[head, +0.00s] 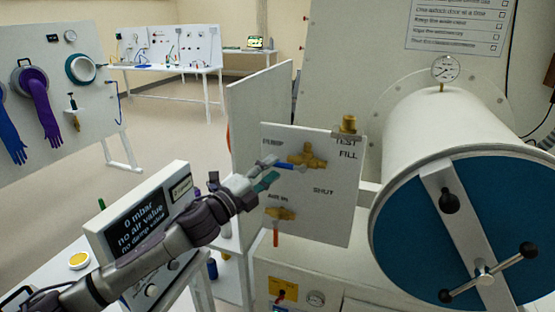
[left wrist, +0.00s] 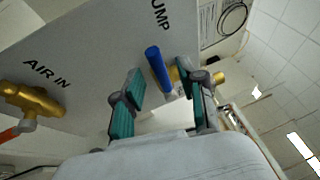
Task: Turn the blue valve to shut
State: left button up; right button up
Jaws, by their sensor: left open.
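The blue valve has a brass body (head: 313,157) on the upper part of a pale panel, with a blue lever (head: 284,165) pointing left, below the PUMP label. The word SHUT (head: 323,191) is printed lower on the panel. My left gripper (head: 266,171) is open at the lever's free end. In the left wrist view the blue lever (left wrist: 158,68) shows between the two teal-padded fingers (left wrist: 163,88); I cannot tell whether either finger touches it. The brass body is partly hidden there by a finger. My right gripper is not in view.
A second brass valve (head: 281,213) with a red-orange lever, marked AIR IN, sits lower on the panel. A large cylinder with a blue door (head: 440,240) stands right. A display (head: 146,222) reads "0 mbar, no air valve, no damp valve". A glove board (head: 60,90) stands left.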

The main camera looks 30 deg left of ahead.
aim_at(275, 166)
pick_arm(q)
jog(key=shift+p+x, duration=0.45)
jog(key=shift+x, duration=1.1)
jog(key=shift+f, duration=0.1)
grip_shut()
